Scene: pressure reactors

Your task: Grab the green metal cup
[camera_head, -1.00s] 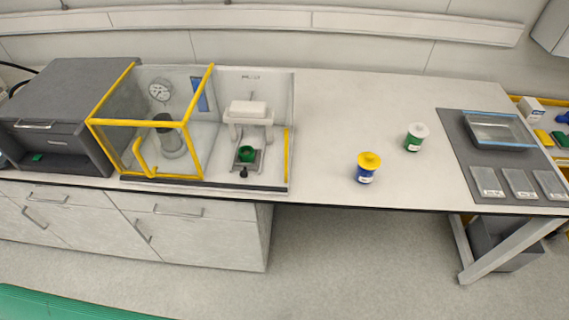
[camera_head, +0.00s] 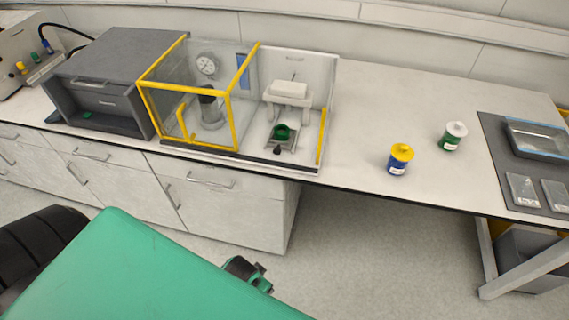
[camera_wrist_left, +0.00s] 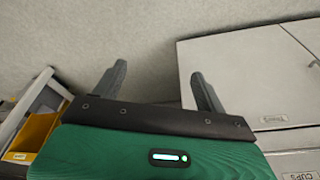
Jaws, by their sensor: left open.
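The green metal cup (camera_head: 282,132) sits upright on the small stand under a white block, in the open right bay of the yellow-framed reactor station. My left gripper shows in the left wrist view (camera_wrist_left: 158,82) with its two dark fingers apart and nothing between them. It is over the floor beside a pale cabinet, away from the cup. In the head view, my green left arm fills the lower left, with a dark part at its edge. The cup is not in the wrist view. My right gripper is in neither view.
The yellow-framed enclosure (camera_head: 232,108) with a gauge stands left of the cup. A grey box (camera_head: 118,70) is further left. Blue (camera_head: 399,160) and green (camera_head: 453,136) jars stand to the right. A dark mat (camera_head: 492,135) holds a tray. The bench between is clear.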

